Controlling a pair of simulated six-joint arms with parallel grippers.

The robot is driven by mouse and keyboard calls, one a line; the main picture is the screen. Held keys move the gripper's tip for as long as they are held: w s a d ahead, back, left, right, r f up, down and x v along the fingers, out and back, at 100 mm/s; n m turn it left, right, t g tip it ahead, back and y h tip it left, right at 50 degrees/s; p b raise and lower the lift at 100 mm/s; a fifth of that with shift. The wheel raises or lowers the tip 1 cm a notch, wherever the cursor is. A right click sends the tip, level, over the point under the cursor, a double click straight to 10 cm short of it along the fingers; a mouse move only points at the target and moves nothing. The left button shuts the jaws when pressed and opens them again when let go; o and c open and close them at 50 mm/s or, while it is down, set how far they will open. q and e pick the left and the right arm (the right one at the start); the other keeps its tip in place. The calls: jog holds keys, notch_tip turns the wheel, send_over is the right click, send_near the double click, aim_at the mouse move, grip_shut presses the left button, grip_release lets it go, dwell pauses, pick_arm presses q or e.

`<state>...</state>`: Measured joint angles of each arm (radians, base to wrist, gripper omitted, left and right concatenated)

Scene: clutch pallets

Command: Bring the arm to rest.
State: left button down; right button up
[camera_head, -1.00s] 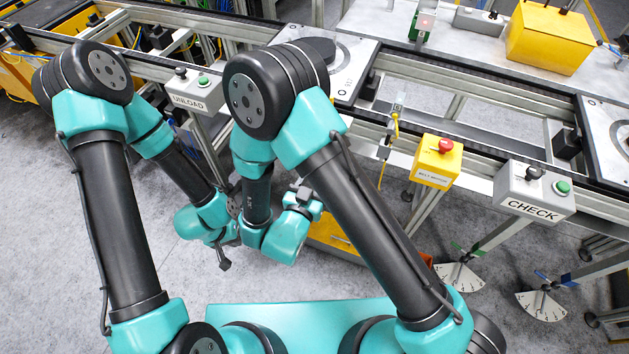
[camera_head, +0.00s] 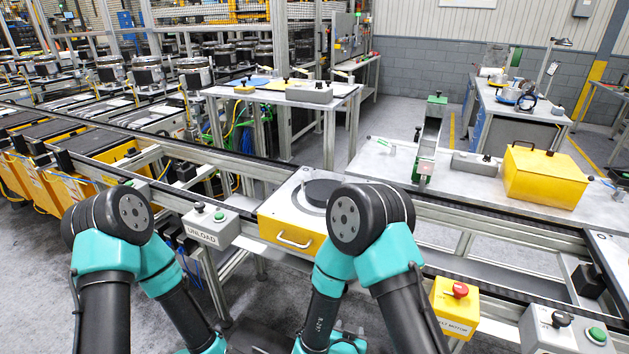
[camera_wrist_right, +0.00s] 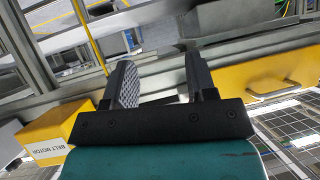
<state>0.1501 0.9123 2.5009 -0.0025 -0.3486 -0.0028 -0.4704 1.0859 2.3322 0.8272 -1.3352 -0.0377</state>
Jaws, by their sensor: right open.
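My right arm shows in the head view with its dark elbow joint in front of the conveyor; its gripper is below the picture there. In the right wrist view my right gripper (camera_wrist_right: 160,85) is open, its two fingers apart with nothing between them. It faces the conveyor's metal frame. My left arm stands at the left of the head view, and its gripper is out of the picture.
A yellow pallet (camera_head: 283,233) with a dark disc sits on the conveyor behind my right elbow. The UNLOAD box (camera_head: 211,226), yellow BELT MOTOR box (camera_head: 455,305) and another grey button box (camera_head: 567,332) line the near edge. A yellow bin (camera_head: 544,177) stands on the right table.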

jog(key=s+d+f+n+g+y, duration=0.2)
jog(key=s+d+f+g+y, duration=0.5)
jog(key=s+d+f+g, duration=0.3)
jog(key=s+d, duration=0.2)
jog(key=d, duration=0.1)
jog(key=shift+g, duration=0.3)
jog(key=shift+d, duration=0.15)
dwell(1.4)
